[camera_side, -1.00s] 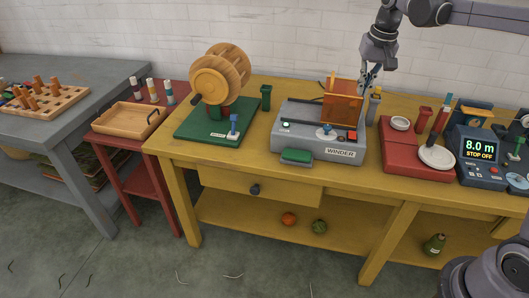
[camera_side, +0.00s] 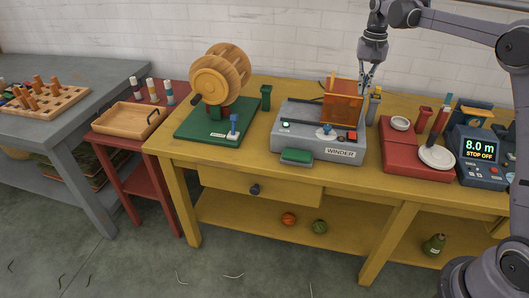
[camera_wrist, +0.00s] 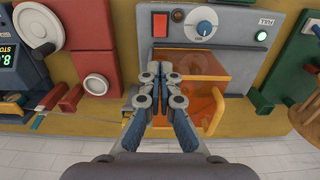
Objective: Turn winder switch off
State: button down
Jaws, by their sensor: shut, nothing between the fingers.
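The grey winder (camera_side: 290,143) stands on the yellow table, with a "WINDER" label on its front. A red switch (camera_side: 351,135) sits near its front right; it shows bright red in the wrist view (camera_wrist: 161,27). I cannot tell its position. Beside it is a blue-and-white knob (camera_side: 326,131), also in the wrist view (camera_wrist: 205,27). A clear orange guard (camera_side: 341,104) stands upright at the back of the winder. My gripper (camera_side: 364,88) is shut and empty, pointing down just right of the guard, apart from the switch. Its fingertips show in the wrist view (camera_wrist: 161,68).
Right of the winder is a red scale base (camera_side: 402,158) with a white dish (camera_side: 436,156), then a display box (camera_side: 481,148) reading "8.0 m STOP OFF". A green stand (camera_side: 207,130) with a wooden reel is left.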

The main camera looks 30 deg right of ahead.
aim_at(353, 131)
notch_tip(353, 131, down, 14)
dwell(0.6)
jog(key=shift+w+d+f, duration=0.1)
jog(key=shift+f, duration=0.15)
dwell(0.5)
jog(key=shift+s+a+r, duration=0.35)
jog(key=shift+s+a, duration=0.2)
jog(key=shift+r, duration=0.1)
notch_tip(353, 131, up, 14)
jog(key=w+d, duration=0.1)
jog(key=shift+w+d+f, duration=0.2)
jog(key=shift+w+d, duration=0.15)
dwell(0.4)
